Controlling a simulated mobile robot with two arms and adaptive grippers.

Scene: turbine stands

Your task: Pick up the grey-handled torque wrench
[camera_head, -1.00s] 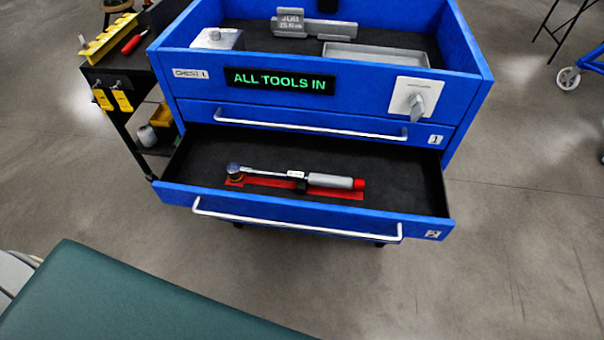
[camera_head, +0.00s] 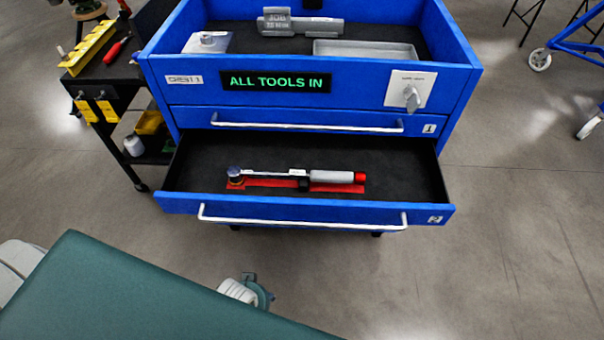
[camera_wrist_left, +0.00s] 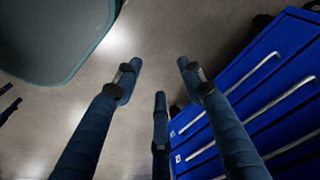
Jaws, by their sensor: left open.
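The grey-handled torque wrench (camera_head: 330,177) lies flat in the open lower drawer (camera_head: 410,185), marked 2. Its round head points left and its red end cap points right. A red marking (camera_head: 270,183) shows beneath it. In the head view part of my left gripper (camera_head: 255,292) shows low in the picture, in front of the chest and well short of the wrench. In the left wrist view my left gripper (camera_wrist_left: 160,80) is open and empty, with its fingers spread over bare floor. The wrench is not seen in that view. My right gripper is not in view.
The blue tool chest (camera_head: 465,75) has a closed drawer above the open one; its front also shows in the wrist view (camera_wrist_left: 250,90). The open drawer's bar handle (camera_head: 300,221) sticks out in front. A black cart (camera_head: 115,75) stands left.

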